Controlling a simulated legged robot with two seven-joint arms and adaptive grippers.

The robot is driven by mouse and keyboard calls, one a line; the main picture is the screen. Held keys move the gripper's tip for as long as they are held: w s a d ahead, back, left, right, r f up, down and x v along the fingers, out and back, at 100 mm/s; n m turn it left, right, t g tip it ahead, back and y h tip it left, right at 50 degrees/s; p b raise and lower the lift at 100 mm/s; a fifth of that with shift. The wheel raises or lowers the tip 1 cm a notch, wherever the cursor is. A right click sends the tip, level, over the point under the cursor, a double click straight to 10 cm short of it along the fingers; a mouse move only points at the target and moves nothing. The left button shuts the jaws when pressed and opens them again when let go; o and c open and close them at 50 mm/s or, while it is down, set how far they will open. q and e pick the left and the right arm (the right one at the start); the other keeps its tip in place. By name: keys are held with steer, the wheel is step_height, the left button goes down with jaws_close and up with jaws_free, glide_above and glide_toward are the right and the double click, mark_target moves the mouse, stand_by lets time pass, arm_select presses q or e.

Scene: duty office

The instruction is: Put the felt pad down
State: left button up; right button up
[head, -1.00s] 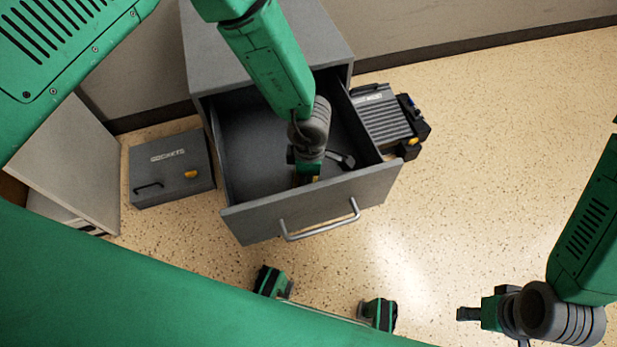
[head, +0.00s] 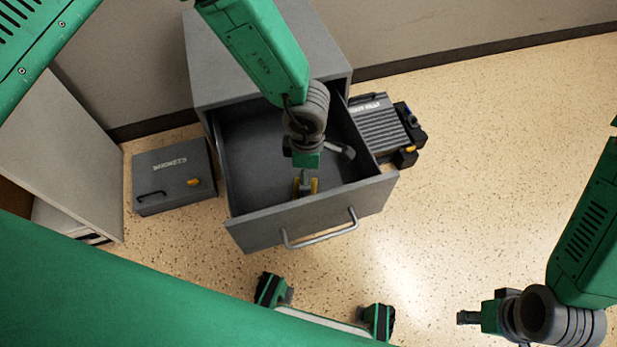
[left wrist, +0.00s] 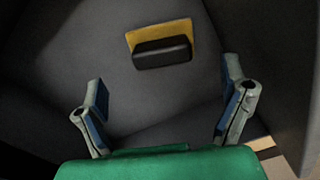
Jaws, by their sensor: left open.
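The felt pad (left wrist: 160,45) is a flat yellow piece with a black block on it. It lies on the floor of the open grey drawer (head: 245,150). In the head view its yellow edge (head: 314,185) shows just below my left gripper (head: 318,167), which hides part of it. In the left wrist view my left gripper (left wrist: 166,103) is open, its two fingers spread wide and empty, with the pad beyond the fingertips and apart from them. My right gripper (head: 482,325) is at the lower right, over the floor and away from the drawer; its jaw opening is unclear.
The drawer's front panel with its handle (head: 322,234) faces me, below the grey cabinet (head: 260,50). A dark grey case (head: 172,180) stands left of the drawer, and a ribbed dark box (head: 385,128) stands right.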

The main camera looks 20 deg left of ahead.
arm_select(q)
step_height(320, 180, up, 5)
steer(key=shift+f+p, duration=0.15)
steer(key=shift+p, duration=0.45)
steer(key=shift+d, duration=0.1)
